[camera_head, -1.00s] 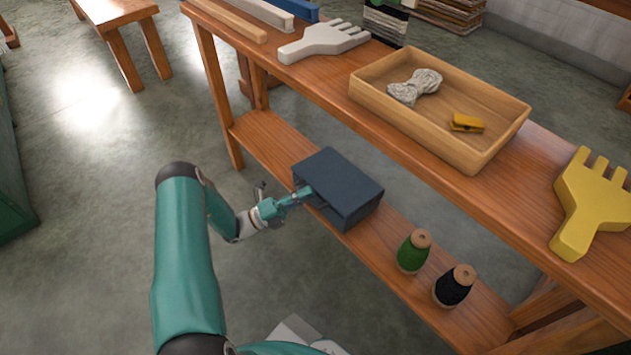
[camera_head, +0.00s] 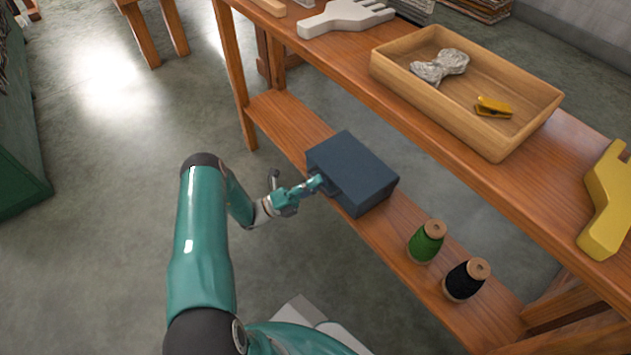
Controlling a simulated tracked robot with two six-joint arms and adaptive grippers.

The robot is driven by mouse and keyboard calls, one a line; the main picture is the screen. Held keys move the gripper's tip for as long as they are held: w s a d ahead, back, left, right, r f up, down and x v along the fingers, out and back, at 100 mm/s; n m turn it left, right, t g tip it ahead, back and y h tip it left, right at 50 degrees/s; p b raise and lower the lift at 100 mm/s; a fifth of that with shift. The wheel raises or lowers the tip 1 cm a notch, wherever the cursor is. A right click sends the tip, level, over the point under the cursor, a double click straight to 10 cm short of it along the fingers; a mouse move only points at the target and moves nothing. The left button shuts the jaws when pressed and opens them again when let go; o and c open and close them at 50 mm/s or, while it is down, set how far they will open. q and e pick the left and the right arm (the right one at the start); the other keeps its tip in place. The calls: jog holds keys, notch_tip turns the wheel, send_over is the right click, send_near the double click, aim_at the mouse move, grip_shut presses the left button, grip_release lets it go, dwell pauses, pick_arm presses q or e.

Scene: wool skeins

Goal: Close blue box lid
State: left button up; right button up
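The dark blue box (camera_head: 365,167) sits on the lower wooden shelf of the workbench. Its top looks flat and unbroken. The side facing my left gripper is partly hidden by the gripper, and I cannot make out the lid's edge or whether a gap is left. My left gripper (camera_head: 318,183) is at that near left side of the box, with its fingertips at or very close to the face. It is too small to tell whether the fingers are open or shut. My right gripper is not in view.
Green (camera_head: 426,242) and black (camera_head: 466,279) thread spools stand on the same shelf, right of the box. The bench top above carries a wooden tray (camera_head: 420,105) with a grey skein and yellow clip, and a yellow hand-shaped piece (camera_head: 607,205).

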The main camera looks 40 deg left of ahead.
pick_arm(q)
jog(key=shift+r, duration=0.1)
jog(key=v, duration=1.2)
dwell(0.4)
